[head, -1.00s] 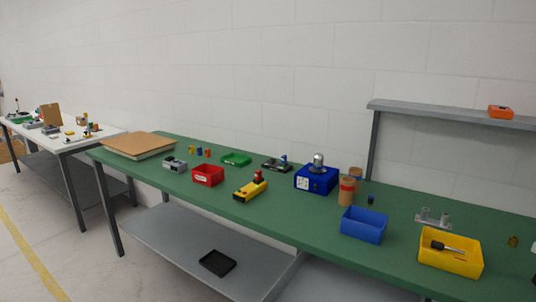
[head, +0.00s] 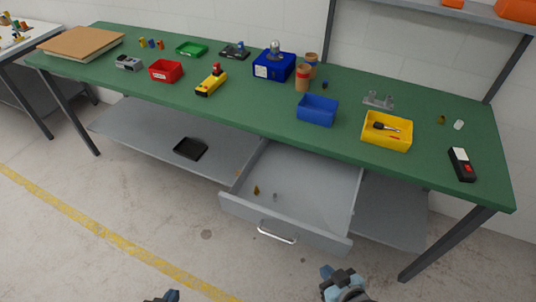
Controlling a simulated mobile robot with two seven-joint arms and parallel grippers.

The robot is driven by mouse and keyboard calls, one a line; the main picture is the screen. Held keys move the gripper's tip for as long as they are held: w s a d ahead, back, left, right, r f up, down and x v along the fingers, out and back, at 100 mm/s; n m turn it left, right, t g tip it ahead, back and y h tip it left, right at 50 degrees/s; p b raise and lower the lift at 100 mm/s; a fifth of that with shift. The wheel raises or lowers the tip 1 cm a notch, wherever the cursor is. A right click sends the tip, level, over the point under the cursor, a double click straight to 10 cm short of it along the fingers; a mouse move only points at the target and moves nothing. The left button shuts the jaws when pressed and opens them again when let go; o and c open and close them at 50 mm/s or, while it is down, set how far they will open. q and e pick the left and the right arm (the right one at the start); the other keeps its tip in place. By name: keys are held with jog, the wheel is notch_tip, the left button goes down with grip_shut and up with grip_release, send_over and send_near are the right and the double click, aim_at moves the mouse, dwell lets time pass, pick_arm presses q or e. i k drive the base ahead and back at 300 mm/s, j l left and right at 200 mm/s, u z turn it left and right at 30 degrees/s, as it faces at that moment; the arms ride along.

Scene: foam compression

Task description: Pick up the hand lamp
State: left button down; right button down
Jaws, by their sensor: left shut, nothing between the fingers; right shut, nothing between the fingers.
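A black hand-held device (head: 462,164) with a white end and a red patch lies on the right end of the green workbench (head: 440,185); it looks like the hand lamp, though I cannot tell for sure. My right gripper (head: 328,272) is at the bottom of the head view, shut and empty, in front of the bench and well away from the device. My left gripper (head: 171,295) is at the bottom edge, mostly cut off, shut and empty. Neither gripper touches anything on the bench.
An open grey drawer (head: 300,180) with small parts juts out below the bench. A yellow bin (head: 375,143) holding a dark-handled tool and a blue bin (head: 317,111) stand left of the device. A yellow device (head: 210,84) lies farther left. Floor in front is clear.

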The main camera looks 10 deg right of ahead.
aim_at(458, 156)
jog(key=z, duration=1.8)
jog(key=i+l, duration=0.8)
jog(key=l, duration=0.15)
jog(key=u, duration=0.05)
